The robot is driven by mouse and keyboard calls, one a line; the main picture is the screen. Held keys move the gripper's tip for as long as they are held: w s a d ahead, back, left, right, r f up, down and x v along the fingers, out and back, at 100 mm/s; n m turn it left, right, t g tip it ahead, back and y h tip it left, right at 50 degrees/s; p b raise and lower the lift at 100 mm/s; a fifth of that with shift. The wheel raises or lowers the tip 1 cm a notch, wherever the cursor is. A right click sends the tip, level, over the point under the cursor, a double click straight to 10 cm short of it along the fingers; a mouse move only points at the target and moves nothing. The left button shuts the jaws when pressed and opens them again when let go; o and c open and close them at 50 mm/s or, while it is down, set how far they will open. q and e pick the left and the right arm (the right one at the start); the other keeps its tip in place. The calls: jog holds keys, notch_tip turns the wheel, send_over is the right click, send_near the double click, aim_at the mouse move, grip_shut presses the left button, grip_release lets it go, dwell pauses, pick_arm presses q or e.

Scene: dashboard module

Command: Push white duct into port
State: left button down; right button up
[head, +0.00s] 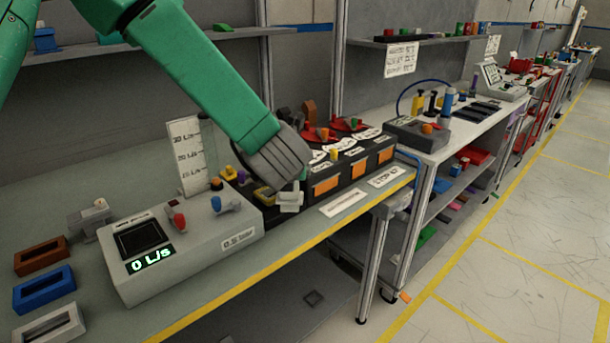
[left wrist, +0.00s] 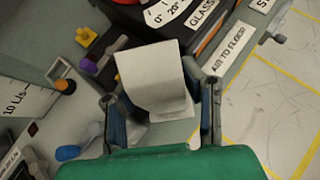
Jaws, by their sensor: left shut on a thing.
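The white duct (left wrist: 155,75) sits between the two fingers of my left gripper (left wrist: 165,115), which is shut on it. In the head view, a small part of the white duct (head: 290,198) shows below the dark end of my left gripper (head: 283,180), at the left end of the black dashboard module (head: 352,170). The duct is close to the module's edge; I cannot tell whether they touch. I cannot make out the port; the duct and gripper may hide it. My right gripper is in neither view.
A grey tester box (head: 190,250) reading "0 L/s" stands left of the gripper. Yellow (left wrist: 86,37) and purple (left wrist: 103,54) knobs are close to the duct. Brown, blue and white frames (head: 45,292) lie at the far left. The bench has a yellow front edge (head: 270,273).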

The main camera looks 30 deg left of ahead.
pick_arm(q)
jog(key=w+a+r+n+g+y+p, duration=0.1)
jog(key=w+a+r+n+g+y, duration=0.2)
jog(key=a+r+n+g+y, duration=0.2)
jog(key=a+r+n+y, duration=0.1)
jog(key=a+n, duration=0.2)
jog(key=shift+w+r+n+g, duration=0.3)
notch_tip(320, 180, down, 6)
jog(key=b, duration=0.6)
jog(key=shift+d+r, duration=0.1)
jog(key=shift+d, duration=0.05)
jog(key=shift+b, duration=0.8)
dwell(1.8)
